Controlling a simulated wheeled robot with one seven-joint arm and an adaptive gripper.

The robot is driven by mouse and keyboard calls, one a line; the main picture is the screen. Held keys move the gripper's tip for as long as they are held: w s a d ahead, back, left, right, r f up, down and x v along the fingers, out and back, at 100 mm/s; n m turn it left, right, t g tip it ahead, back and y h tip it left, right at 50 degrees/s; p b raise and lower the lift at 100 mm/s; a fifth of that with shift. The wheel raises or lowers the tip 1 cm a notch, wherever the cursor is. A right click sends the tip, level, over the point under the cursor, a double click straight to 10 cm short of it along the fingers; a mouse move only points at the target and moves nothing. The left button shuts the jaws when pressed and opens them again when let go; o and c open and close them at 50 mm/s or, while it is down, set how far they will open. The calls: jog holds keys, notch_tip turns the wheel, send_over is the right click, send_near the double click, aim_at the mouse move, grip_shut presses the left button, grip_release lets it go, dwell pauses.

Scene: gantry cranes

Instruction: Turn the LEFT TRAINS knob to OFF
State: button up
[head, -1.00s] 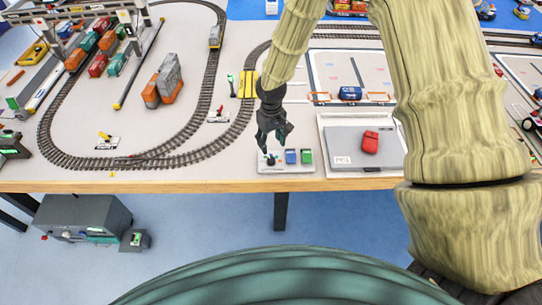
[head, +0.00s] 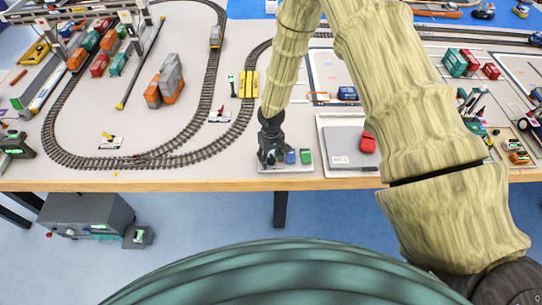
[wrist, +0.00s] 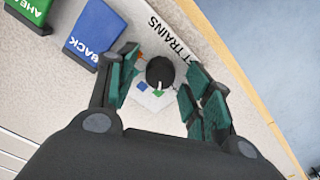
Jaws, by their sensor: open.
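The LEFT TRAINS knob (wrist: 160,73) is a round black knob with a white pointer line, on a pale panel (wrist: 55,105). In the wrist view it sits between the open fingers of my gripper (wrist: 160,88), with a gap on both sides. In the head view my gripper (head: 270,158) is low over the left end of the panel and hides the knob.
A blue BACK button (wrist: 95,35) and a green AHEAD button (wrist: 30,12) are on the same panel. The wooden table edge (head: 200,184) runs close in front.

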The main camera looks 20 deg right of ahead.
jog(key=shift+f, duration=0.1)
jog(key=c, duration=1.1)
jog(key=shift+o, duration=0.2)
jog(key=n+b, duration=0.2)
jog(key=n, duration=0.1)
jog(key=shift+n, duration=0.4)
jog(key=shift+n+b, duration=0.35)
jog(key=shift+n, duration=1.55)
jog(key=o, duration=1.1)
jog(key=shift+c, duration=0.2)
